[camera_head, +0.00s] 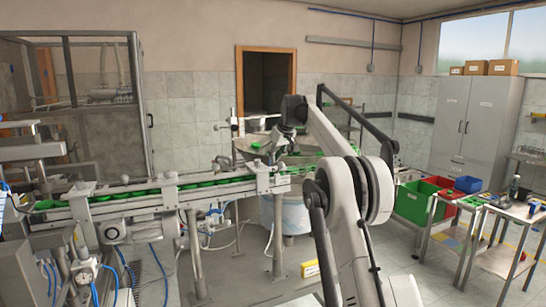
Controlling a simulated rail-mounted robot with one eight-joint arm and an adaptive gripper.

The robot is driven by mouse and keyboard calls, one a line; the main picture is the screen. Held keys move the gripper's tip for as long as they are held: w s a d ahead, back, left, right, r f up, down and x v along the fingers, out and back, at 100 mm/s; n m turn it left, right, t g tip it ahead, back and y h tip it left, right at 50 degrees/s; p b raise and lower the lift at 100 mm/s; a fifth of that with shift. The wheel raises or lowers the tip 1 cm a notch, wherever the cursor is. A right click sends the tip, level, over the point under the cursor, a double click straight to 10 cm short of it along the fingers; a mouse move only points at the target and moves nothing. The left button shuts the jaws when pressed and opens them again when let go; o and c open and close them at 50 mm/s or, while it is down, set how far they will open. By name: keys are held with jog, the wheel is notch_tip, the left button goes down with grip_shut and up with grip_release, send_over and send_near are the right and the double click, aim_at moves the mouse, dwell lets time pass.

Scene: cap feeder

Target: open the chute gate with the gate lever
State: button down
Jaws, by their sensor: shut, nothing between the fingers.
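The chute (115,207) is a long metal rail holding several green caps, running left from the feeder bowl (243,146). Metal blocks stand on it, one near its middle (171,186) and one at its bowl end (264,181). I cannot tell which part is the gate or whether it is open. The gate lever is not clearly recognisable at this size. My gripper (273,146) is small and dark, pointing down over the bowl, behind and above the chute's right end. It is shut and looks empty; its fingertips are hard to make out.
A glass-walled machine (146,95) stands behind the chute at left. Green (411,203), red and blue bins sit to the right, beside a tool table (520,211). A grey cabinet (466,122) stands at the back right. Blue hoses hang below the chute. Floor shows at lower right.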

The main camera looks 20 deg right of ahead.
jog(key=shift+s+d+f, duration=0.1)
jog(key=shift+s, duration=0.8)
jog(key=shift+s+f+b, duration=0.1)
jog(key=shift+b, duration=0.3)
